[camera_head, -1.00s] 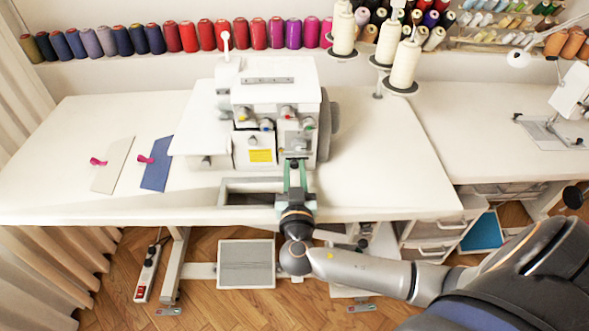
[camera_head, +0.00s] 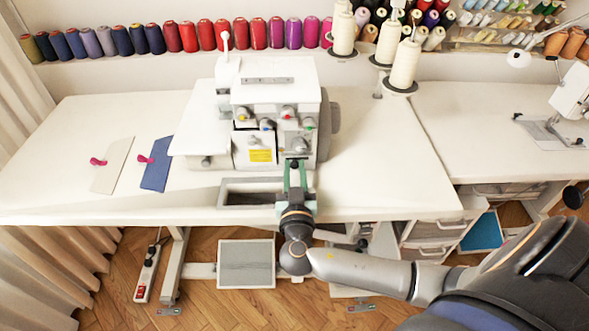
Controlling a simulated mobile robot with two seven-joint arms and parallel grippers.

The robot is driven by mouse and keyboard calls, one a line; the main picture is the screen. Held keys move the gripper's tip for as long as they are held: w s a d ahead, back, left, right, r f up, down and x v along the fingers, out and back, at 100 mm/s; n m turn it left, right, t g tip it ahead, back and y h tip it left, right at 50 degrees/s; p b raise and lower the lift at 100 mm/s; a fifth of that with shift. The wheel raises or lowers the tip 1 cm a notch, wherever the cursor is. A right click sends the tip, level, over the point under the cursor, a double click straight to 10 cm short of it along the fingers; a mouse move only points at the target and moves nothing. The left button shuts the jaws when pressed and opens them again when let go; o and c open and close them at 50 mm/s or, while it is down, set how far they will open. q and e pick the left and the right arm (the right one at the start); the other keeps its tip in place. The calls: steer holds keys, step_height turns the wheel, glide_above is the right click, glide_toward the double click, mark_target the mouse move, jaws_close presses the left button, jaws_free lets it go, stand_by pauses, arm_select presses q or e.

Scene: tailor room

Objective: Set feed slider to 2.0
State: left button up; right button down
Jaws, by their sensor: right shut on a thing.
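The white serger sewing machine (camera_head: 275,95) stands on the white table, with coloured dials on its front and a yellow label (camera_head: 260,156). My right gripper (camera_head: 296,166) reaches up from the table's front edge to the lower right of the machine's front. Its green-edged fingers are shut on a small part there, which looks like the feed slider; the fingers largely hide it. The slider's scale and setting are too small to read. My left gripper is not in view.
Fabric pieces, one beige (camera_head: 112,166) and one blue (camera_head: 157,165), with pink clips lie to the left. Thread cones (camera_head: 403,66) stand behind right. The table's right part is clear.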

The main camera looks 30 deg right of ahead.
steer(key=shift+s+d+f, duration=0.15)
steer(key=shift+s+d+b, duration=0.5)
steer(key=shift+s+d, duration=0.05)
steer(key=shift+d, duration=0.3)
steer(key=shift+s+d, duration=0.1)
steer(key=shift+d, duration=0.15)
steer(key=c, duration=0.7)
jaws_free()
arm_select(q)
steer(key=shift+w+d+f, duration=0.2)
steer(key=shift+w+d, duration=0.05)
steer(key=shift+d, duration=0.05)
